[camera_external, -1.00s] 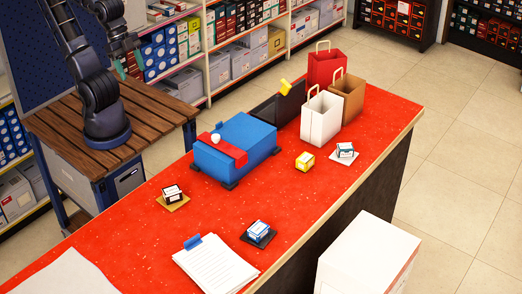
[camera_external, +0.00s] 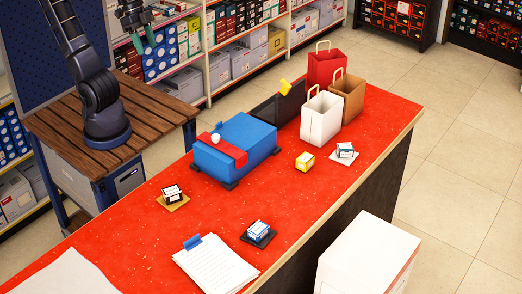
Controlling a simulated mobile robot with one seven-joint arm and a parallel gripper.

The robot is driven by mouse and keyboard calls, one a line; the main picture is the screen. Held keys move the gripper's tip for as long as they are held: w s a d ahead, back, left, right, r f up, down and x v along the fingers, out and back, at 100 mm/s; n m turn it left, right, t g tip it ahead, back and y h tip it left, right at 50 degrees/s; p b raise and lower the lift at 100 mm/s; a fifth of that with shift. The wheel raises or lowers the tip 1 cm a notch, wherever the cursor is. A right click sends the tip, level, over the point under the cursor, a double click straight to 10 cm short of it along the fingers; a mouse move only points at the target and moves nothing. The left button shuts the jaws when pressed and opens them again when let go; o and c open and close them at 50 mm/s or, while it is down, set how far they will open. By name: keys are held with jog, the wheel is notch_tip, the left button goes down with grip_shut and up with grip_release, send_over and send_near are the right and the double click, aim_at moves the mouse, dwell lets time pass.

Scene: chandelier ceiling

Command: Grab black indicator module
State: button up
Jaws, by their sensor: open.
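A small black module with a white top face (camera_external: 172,191) sits on a tan square base on the red counter (camera_external: 300,200), left of the blue box; it looks like the black indicator module, though its label is too small to read. My gripper (camera_external: 144,41) is open and empty at the top left, its teal fingers pointing down. It is high above the wooden side table's level and well apart from the module.
A blue box with a red band (camera_external: 235,145) stands mid-counter. Similar small modules are blue (camera_external: 258,228), yellow (camera_external: 305,161) and white-topped (camera_external: 345,150). Paper bags (camera_external: 321,118) stand at the back right; a clipboard (camera_external: 215,264) lies in front. The counter around the black module is clear.

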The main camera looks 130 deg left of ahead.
jog(key=w+a+r+n+g, duration=0.1)
jog(key=w+a+r+n, duration=0.25)
jog(key=w+a, duration=0.3)
jog(key=w+a+r+n, duration=0.3)
jog(key=w+a+n, duration=0.2)
jog(key=a, duration=0.2)
jog(key=w+a+f+n+g, duration=0.1)
jog(key=w+a+n, duration=0.3)
jog(key=a, duration=0.8)
jog(key=w+a+f+n, duration=0.1)
jog(key=w+a+n, duration=0.1)
jog(key=a+n, duration=0.65)
jog(key=w+a+f+n+g, duration=0.1)
jog(key=w+a+n, duration=0.15)
jog(key=a, duration=1.15)
jog(key=s+a+f+n+g, duration=0.1)
jog(key=a+f+n, duration=0.3)
jog(key=a, duration=0.6)
jog(key=s+a+f+n, duration=0.2)
jog(key=a+f+n, duration=0.15)
jog(key=a, duration=0.55)
notch_tip(320, 180, down, 32)
jog(key=shift+w+f, duration=0.1)
notch_tip(320, 180, down, 5)
jog(key=shift+a+r, duration=0.1)
jog(key=shift+r, duration=0.1)
jog(key=shift+a+f, duration=0.2)
jog(key=shift+f, duration=2.3)
jog(key=c, duration=1.1)
